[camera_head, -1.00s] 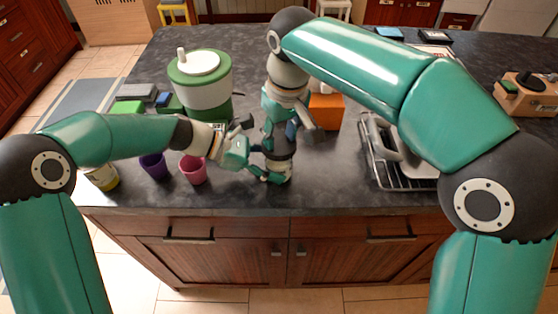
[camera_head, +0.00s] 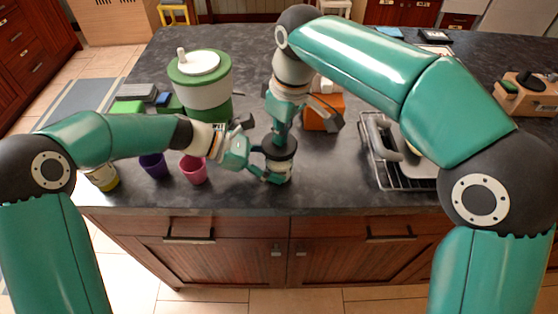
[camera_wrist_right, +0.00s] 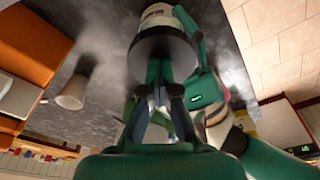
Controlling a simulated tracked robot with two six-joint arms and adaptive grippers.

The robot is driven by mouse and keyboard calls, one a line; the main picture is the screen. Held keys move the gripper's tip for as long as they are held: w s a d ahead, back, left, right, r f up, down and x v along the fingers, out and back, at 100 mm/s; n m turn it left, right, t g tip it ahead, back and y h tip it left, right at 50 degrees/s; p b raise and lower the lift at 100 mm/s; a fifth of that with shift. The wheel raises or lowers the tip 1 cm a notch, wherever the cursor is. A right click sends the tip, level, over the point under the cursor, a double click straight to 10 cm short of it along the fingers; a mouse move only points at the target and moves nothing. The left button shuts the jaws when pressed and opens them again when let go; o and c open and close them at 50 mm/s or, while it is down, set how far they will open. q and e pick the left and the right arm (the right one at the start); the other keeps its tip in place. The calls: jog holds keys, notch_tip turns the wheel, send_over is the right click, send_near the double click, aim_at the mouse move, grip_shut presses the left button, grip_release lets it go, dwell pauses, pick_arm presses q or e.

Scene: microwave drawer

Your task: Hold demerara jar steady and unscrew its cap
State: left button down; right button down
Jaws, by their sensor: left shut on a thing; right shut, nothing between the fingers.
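The demerara jar (camera_head: 283,171) stands on the dark counter near its front edge. Its dark cap (camera_head: 280,149) is on top. In the right wrist view the jar (camera_wrist_right: 158,14) is at the top, with the cap (camera_wrist_right: 160,46) facing the camera. My left gripper (camera_head: 272,166) is shut on the jar from its left side, and its green fingers hide part of it. My right gripper (camera_head: 281,134) points down just above the cap, shut and empty. In the right wrist view its fingertips (camera_wrist_right: 160,92) are close to the cap; I cannot tell whether they touch it.
A pink cup (camera_head: 194,169) and a purple cup (camera_head: 153,165) stand left of the jar, behind my left arm. A green-and-white canister (camera_head: 200,85) is behind them. An orange box (camera_head: 322,115) is behind right, and a wire rack (camera_head: 405,184) stands further right.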

jog(key=n, duration=0.4)
jog(key=shift+s+f+g, duration=0.1)
jog(key=shift+f+g, duration=0.25)
jog(key=shift+g, duration=0.05)
jog(key=n, duration=0.5)
jog(key=shift+g, duration=0.3)
jog(key=shift+d, duration=0.1)
jog(key=shift+r, duration=0.2)
jog(key=shift+c, duration=0.7)
grip_release()
jog(key=shift+r, duration=0.15)
jog(key=shift+r, duration=2.6)
